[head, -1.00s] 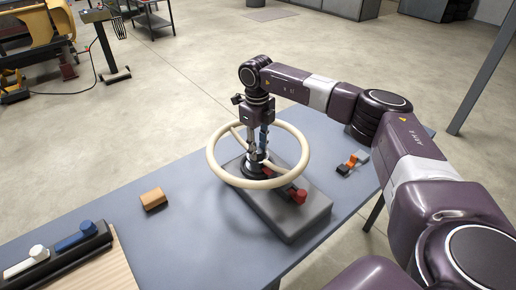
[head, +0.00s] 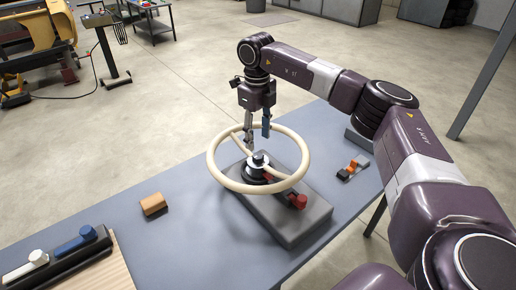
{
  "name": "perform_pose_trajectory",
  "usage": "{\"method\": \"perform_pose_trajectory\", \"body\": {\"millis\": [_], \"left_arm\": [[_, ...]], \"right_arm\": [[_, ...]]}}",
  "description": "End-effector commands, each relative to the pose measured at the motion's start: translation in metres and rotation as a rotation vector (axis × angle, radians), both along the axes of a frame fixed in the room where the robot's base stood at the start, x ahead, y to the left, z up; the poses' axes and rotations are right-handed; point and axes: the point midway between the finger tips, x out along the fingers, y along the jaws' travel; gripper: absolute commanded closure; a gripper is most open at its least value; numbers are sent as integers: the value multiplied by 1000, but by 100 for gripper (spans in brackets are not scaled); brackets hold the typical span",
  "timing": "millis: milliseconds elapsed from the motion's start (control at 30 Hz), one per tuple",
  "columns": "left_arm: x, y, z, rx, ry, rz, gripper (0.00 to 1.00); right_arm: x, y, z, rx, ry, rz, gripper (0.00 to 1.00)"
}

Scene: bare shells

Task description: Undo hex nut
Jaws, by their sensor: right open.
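The hex nut (head: 258,157) looks like a small dark piece on top of the hub, at the centre of a cream steering wheel (head: 222,178). The wheel sits level on a grey block (head: 292,226) on the table. My right gripper (head: 257,143) points down just above the hub, its fingers apart and empty, with a gap visible between them. The fingertips are a little above and behind the nut. Whether the nut is threaded tight cannot be told at this size. My left gripper is not in view.
A red-handled part (head: 298,200) sits on the block under the wheel rim. The blue-grey table (head: 180,235) also holds an orange-brown block (head: 153,204), a black rack (head: 62,262) with white and blue handles, and a small orange and grey item (head: 352,168). The table's middle left is clear.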

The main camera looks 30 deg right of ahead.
Motion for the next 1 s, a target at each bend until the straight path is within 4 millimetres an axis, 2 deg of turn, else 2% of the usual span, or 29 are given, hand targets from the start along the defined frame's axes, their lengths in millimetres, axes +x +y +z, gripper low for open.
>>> {"method": "perform_pose_trajectory", "body": {"millis": [100, 300, 1000], "left_arm": [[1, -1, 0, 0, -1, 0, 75], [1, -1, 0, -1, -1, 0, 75], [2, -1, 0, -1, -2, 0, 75]], "right_arm": [[1, 1, 25, 0, -3, 0, 55], [0, 1, 46, 0, -1, 0, 55], [0, 1, 50, 0, 1, 1, 55]]}}
